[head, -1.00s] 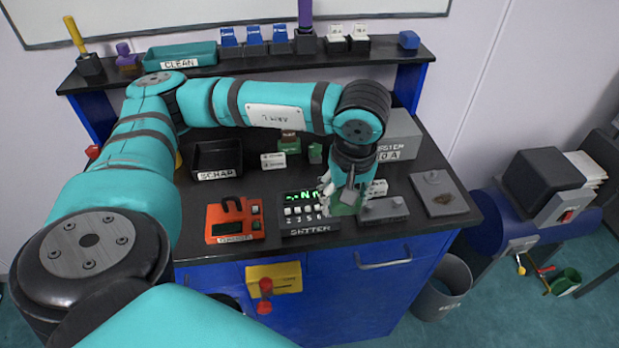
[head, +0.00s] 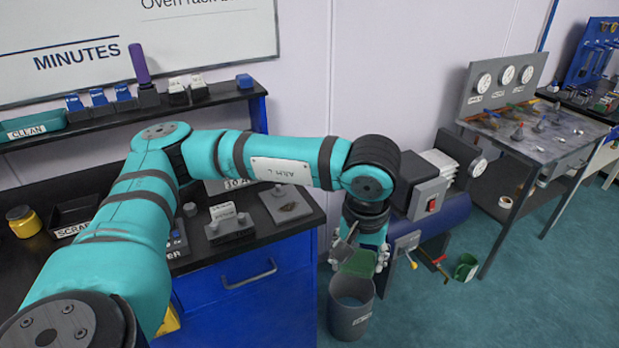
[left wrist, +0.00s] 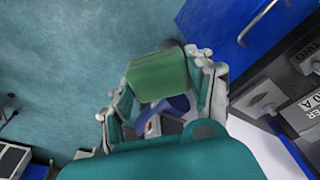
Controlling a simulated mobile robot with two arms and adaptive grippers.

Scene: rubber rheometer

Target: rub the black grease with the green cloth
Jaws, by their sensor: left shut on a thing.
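The green cloth (head: 359,264) is between the fingers of my left gripper (head: 357,258), above the grey bin and right of the blue bench. In the left wrist view the cloth (left wrist: 160,75) is a folded green block, with a finger of my left gripper (left wrist: 162,82) on each side. The gripper is shut on it. I cannot clearly make out the black grease in either view. A small dark mark shows on a grey plate (head: 285,205) at the bench's right end, but I cannot tell what it is. My right gripper is not in view.
The grey bin (head: 349,322) stands on the floor beside the blue bench (head: 250,300). A blue cylindrical machine (head: 450,213) is close behind and right of the gripper. A gauge table (head: 520,150) stands farther right. Teal floor (head: 450,315) is open at front right.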

